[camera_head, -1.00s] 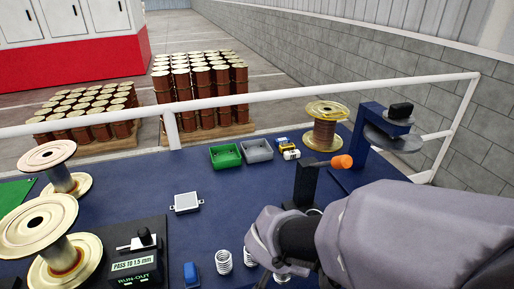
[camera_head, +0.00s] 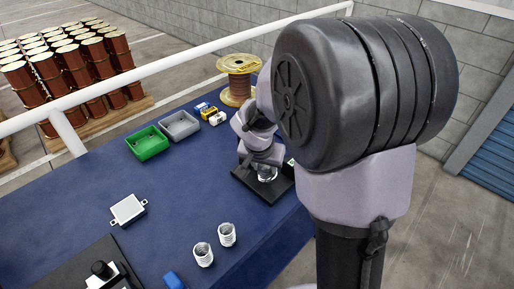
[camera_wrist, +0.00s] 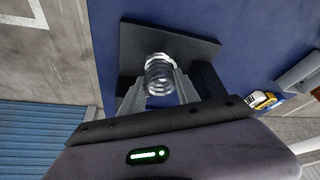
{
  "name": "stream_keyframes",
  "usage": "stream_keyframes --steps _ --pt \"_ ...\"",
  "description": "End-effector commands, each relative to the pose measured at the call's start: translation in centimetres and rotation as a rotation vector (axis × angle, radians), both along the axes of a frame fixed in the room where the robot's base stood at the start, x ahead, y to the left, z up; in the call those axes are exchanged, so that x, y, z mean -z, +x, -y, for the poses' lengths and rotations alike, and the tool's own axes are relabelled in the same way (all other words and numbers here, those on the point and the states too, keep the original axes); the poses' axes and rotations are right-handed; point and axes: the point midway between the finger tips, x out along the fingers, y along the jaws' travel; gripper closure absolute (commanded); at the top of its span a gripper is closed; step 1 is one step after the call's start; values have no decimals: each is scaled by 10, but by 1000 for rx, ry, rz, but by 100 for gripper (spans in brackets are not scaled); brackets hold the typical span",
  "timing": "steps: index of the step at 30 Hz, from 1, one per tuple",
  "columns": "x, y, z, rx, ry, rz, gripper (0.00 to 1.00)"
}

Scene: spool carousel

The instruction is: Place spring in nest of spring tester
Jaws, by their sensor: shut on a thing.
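In the wrist view the spring is over the black base plate (camera_wrist: 196,46) of the spring tester. I cannot tell whether the spring's far end touches the nest, which is hidden behind it. In the head view, the held spring (camera_head: 267,174) shows low under my wrist, over the tester's black base (camera_head: 246,176). My arm hides most of the tester's upright part and its orange handle.
Two loose springs (camera_head: 203,255) (camera_head: 227,235) stand near the table's front edge. A green bin (camera_head: 147,143), a grey bin (camera_head: 179,125), small boxes (camera_head: 213,114) and a wire spool (camera_head: 238,80) lie behind. A white square device (camera_head: 128,209) is at left. The blue mid-table is clear.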

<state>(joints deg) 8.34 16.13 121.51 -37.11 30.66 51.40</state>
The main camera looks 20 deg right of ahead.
Motion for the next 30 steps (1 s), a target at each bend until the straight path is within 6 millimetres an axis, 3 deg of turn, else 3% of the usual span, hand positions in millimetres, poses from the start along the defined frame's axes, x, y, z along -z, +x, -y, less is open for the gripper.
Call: stream_keyframes --steps 5,8,20,21,24,30 --pt "4 24 24 3 0 -1 100" --pt "16 23 22 1 0 0 100" --pt "20 23 22 1 0 0 100" --pt "19 23 22 1 0 0 55" --pt "18 23 22 1 0 0 41" --pt "18 23 21 1 0 0 41"
